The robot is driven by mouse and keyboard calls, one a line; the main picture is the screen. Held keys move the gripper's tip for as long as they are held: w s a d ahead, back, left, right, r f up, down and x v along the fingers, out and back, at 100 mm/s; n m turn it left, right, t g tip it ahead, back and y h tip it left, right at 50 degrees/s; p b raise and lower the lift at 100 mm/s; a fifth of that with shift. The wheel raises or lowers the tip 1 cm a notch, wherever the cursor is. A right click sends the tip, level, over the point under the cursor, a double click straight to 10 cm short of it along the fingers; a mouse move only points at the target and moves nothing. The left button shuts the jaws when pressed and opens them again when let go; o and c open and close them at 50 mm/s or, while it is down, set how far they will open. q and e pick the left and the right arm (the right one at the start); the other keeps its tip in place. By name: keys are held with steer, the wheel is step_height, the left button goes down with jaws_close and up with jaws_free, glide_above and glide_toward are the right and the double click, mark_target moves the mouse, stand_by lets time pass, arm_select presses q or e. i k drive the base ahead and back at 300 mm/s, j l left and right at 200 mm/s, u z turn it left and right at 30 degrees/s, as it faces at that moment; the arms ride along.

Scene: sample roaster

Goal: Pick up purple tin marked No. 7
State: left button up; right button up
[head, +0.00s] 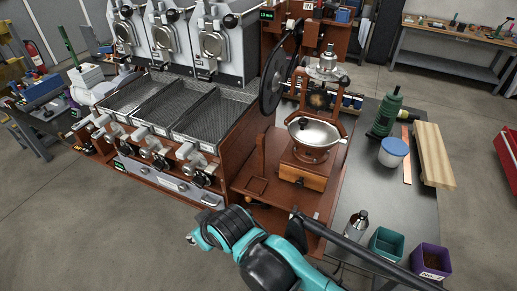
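The purple tin (431,262) stands open-topped and upright at the near right of the dark bench in the head view. Its top shows dark brown contents, and a pale label with small lettering is on its front. A teal tin (387,244) stands just left of it, apart from it. One teal and black arm of mine crosses the bottom middle, left of both tins and well away from the purple one. I can make out no gripper fingers on it. Neither gripper shows clearly, and nothing is seen touching the purple tin.
A metal flask (356,224) stands left of the teal tin. A blue-white tub (393,152), a green grinder (385,116) and a wooden board (432,155) lie farther back. The wooden roaster with a metal bowl (315,131) fills the middle. Bench between flask and tub is clear.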

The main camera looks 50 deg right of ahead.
mark_target(431, 262)
steer(key=z, duration=3.5)
steer(key=i+z, duration=0.3)
steer(key=i+j+z, duration=0.25)
steer(key=i+l, duration=0.05)
steer(key=i, duration=0.05)
